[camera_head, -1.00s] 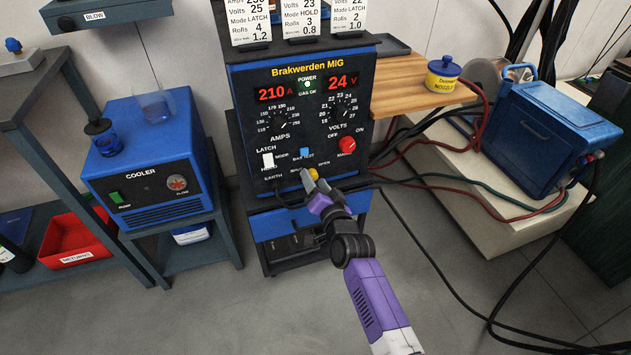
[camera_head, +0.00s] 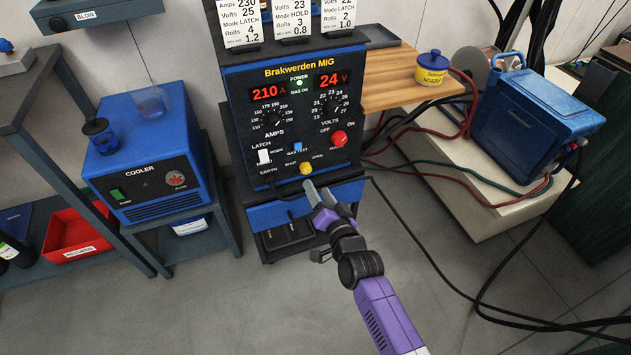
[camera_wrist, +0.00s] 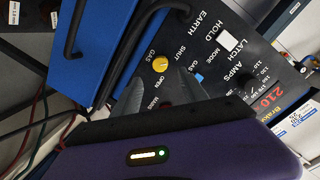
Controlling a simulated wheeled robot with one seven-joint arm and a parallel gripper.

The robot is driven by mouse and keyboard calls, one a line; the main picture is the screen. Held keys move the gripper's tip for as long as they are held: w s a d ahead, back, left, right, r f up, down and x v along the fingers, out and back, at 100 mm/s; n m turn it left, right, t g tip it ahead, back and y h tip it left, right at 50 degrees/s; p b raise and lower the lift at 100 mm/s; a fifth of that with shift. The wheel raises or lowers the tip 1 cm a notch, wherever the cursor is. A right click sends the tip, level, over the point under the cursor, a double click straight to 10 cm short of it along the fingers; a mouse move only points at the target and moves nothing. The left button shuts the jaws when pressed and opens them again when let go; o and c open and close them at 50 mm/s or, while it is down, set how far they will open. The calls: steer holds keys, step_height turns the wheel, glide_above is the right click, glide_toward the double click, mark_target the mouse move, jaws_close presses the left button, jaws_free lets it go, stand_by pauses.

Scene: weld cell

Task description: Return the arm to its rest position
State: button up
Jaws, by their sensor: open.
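My purple and black arm reaches up from the lower right in the head view. My gripper (camera_head: 309,192) is open and empty, just below and in front of the lower panel of the welder (camera_head: 240,130). A gap shows between it and the yellow gas knob (camera_head: 306,168). In the wrist view, the yellow knob (camera_wrist: 160,64) and the panel labels show beyond the dark finger edge. The purple gripper body (camera_wrist: 180,150) fills the bottom of that view.
The blue cooler (camera_head: 145,155) stands left on a metal stand, with a red bin (camera_head: 75,238) farther left. A yellow tub (camera_head: 433,70) stands on a wooden shelf. Grey floor (camera_head: 420,290) is open in front.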

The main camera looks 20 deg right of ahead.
stand_by(0.6)
steer(key=s+r+n+t, duration=0.2)
steer(key=s+r+n, duration=0.1)
steer(key=r, duration=0.3)
steer(key=s+r+n+g, duration=0.1)
steer(key=s+r+n, duration=0.15)
steer(key=s, duration=1.25)
steer(key=s+r+n+g, duration=0.1)
steer(key=s+r+g, duration=0.15)
steer(key=s, duration=1.25)
steer(key=s+r+n, duration=0.2)
steer(key=s+r, duration=0.2)
steer(key=s, duration=1)
step_height(320, 180, up, 15)
steer(key=p, duration=1.5)
steer(key=shift+f+p, duration=0.15)
steer(key=shift+p, duration=0.15)
